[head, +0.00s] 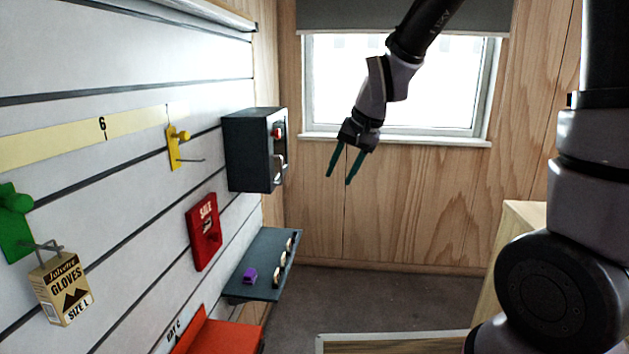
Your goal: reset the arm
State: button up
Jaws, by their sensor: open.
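My gripper (342,166) hangs at the end of my arm, in front of the window and the wood-panelled wall. Its two teal fingers point down and stand apart, with nothing between them. It is in free air to the right of the dark wall box and touches nothing that I can see.
The slatted wall on the left carries a gloves box (65,289) on a hook, a yellow hook (178,147), a red SALE panel (203,231), a dark box (246,150), a dark shelf (252,288) with small items and a red shelf (225,338). A window (440,90) is behind.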

jog(key=s+d+r+m+t, duration=0.1)
jog(key=s+d+r, duration=0.6)
jog(key=d, duration=0.2)
jog(key=s+d+r+t+h, duration=0.1)
jog(key=s+d+r+t, duration=0.1)
jog(key=s+d+r, duration=0.5)
jog(key=d, duration=0.2)
jog(key=shift+s+d+r+m+h, duration=0.3)
jog(key=shift+s+r+m, duration=0.05)
jog(key=shift+s+m, duration=0.05)
jog(key=shift+c, duration=0.3)
